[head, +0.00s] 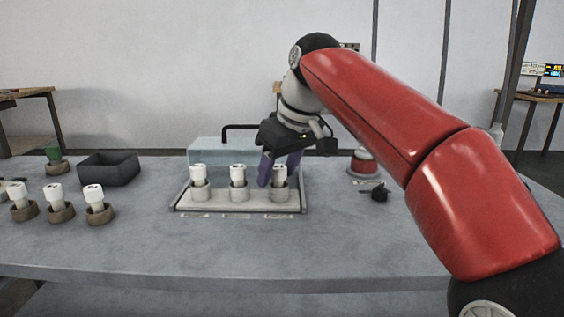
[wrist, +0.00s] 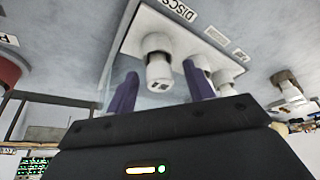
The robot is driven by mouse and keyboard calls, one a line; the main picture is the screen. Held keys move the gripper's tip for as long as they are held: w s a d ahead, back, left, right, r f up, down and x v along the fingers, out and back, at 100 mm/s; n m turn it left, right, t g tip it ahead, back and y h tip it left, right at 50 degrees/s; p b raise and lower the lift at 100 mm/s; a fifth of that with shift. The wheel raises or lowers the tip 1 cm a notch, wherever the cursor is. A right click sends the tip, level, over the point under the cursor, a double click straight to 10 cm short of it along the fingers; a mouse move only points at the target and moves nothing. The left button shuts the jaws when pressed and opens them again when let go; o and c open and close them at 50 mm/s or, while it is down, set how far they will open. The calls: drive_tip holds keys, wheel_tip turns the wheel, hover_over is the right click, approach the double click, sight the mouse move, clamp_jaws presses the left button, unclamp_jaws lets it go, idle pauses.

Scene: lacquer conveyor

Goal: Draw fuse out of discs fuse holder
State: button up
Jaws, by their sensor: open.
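Three white fuses stand upright in grey holders on a pale base plate (head: 220,207) in the head view. The rightmost fuse (head: 280,172) sits in its holder (head: 280,194). In the wrist view this fuse (wrist: 158,72) and its holder (wrist: 157,42) are beside a label reading DISCS (wrist: 178,9). My gripper (head: 278,178) is open, with its purple fingers pointing down on either side of that fuse. In the wrist view my gripper (wrist: 161,84) has the fuse between its fingers, with a visible gap on the left; contact on the right cannot be told.
The middle fuse (head: 238,172) and left fuse (head: 198,172) stand close by. Several fuses in brown holders (head: 62,213) and a dark open bin (head: 108,170) are at left. A red button (head: 364,160) is at right. The table front is clear.

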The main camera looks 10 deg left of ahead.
sight(279, 167)
clamp_jaws()
drive_tip(key=shift+r+p, duration=1.65)
drive_tip(key=shift+r, duration=1.3)
drive_tip(key=shift+r, duration=1.5)
